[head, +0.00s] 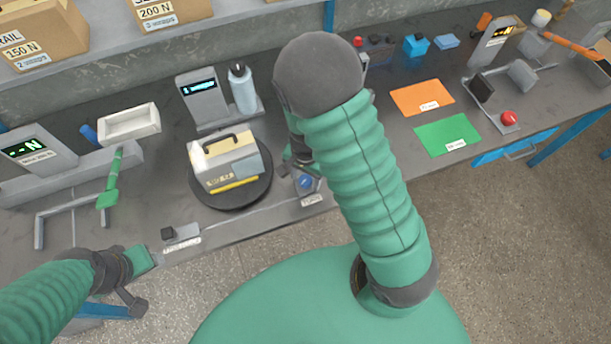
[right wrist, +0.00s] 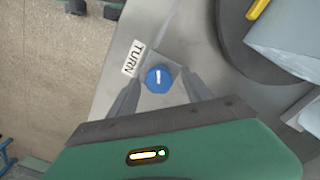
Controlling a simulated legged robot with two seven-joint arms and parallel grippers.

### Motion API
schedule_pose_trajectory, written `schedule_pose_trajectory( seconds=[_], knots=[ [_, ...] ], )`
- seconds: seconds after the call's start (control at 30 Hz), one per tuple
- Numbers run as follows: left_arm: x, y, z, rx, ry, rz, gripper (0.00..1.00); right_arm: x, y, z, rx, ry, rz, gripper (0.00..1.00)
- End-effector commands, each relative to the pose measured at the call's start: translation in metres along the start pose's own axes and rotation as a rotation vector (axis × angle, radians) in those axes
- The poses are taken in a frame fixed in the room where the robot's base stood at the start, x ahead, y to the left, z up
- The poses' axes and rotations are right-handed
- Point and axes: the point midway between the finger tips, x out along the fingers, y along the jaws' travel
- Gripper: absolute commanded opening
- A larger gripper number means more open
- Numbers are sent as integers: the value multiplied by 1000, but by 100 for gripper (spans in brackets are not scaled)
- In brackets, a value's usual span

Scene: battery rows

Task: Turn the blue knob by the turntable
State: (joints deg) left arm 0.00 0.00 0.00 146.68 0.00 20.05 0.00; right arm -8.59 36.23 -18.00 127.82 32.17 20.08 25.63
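The blue knob (head: 305,183) sits on a small plate at the table's front edge, beside the turntable (head: 232,204). In the right wrist view the knob (right wrist: 158,79) has a white mark on top, next to a label reading TURN (right wrist: 133,57). My right gripper (right wrist: 160,84) is open, with one finger on each side of the knob and small gaps visible between. In the head view my right arm hides most of this gripper. A cream and grey case with a dark handle (head: 226,158) stands on the turntable. My left gripper (head: 142,275) is low at the left; its fingers are unclear.
A small dark switch (head: 180,235) lies left of the knob along the front edge. A display stand with a bottle (head: 243,90) is behind the turntable.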

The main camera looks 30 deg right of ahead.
Motion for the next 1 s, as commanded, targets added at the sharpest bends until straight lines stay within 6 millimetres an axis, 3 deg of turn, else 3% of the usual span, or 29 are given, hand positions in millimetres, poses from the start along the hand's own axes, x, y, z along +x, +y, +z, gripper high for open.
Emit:
schedule_pose_trajectory(
  seconds=[0.23,0.33,0.8,1.0],
  knots=[
    [-1,0,0,0,0,0,51,-2,0,0,0,0,0,57],
    [-5,0,-1,0,0,0,51,-15,-1,0,-2,2,-3,57],
    [-38,0,-9,0,0,0,51,-143,-2,0,-2,1,-3,57],
    [-41,0,-10,0,0,0,51,-166,-2,-1,0,-1,0,57]
  ],
)
